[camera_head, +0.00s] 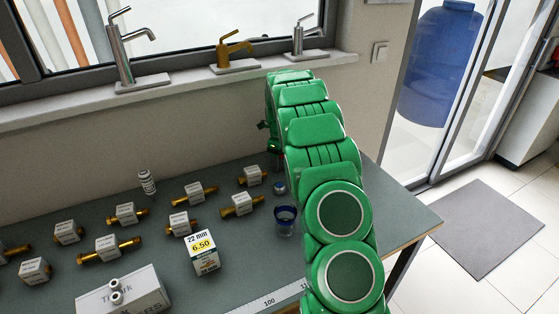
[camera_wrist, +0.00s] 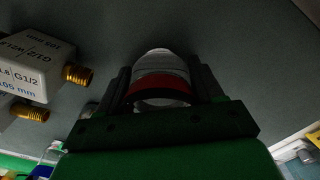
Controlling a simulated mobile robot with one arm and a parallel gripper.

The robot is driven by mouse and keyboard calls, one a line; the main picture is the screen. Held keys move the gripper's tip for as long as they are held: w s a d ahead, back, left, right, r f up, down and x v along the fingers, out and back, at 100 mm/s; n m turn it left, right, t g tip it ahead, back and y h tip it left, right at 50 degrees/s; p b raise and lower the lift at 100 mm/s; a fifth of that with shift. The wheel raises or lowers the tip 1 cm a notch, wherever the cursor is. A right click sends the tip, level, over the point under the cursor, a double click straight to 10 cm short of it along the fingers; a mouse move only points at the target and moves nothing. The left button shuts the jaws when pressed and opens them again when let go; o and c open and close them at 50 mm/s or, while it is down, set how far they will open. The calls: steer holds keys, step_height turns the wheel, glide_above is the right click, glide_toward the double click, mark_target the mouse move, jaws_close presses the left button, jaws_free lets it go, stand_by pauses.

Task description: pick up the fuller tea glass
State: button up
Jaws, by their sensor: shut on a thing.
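My gripper (camera_wrist: 163,88) is shut on a rounded, pale, see-through thing with a dark red band, which looks like a tea glass (camera_wrist: 155,62) with red tea. Its fingers stand on either side of it. In the head view my gripper (camera_head: 272,148) is small and dark behind my green arm, and the held glass can hardly be made out. A small bluish glass (camera_head: 285,220) stands on the workbench beside my arm. How full each glass is cannot be told.
Several brass fittings with white labels (camera_head: 126,213) stand on the green-grey workbench (camera_head: 215,175). Taps (camera_head: 235,52) line the sill behind.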

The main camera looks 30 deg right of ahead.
steer(key=shift+r, duration=1.6)
steer(key=s+a+r, duration=0.4)
steer(key=s+r, duration=0.5)
steer(key=s, duration=0.4)
steer(key=shift+a+r, duration=0.15)
steer(key=shift+r, duration=0.1)
steer(key=shift+s+a, duration=0.1)
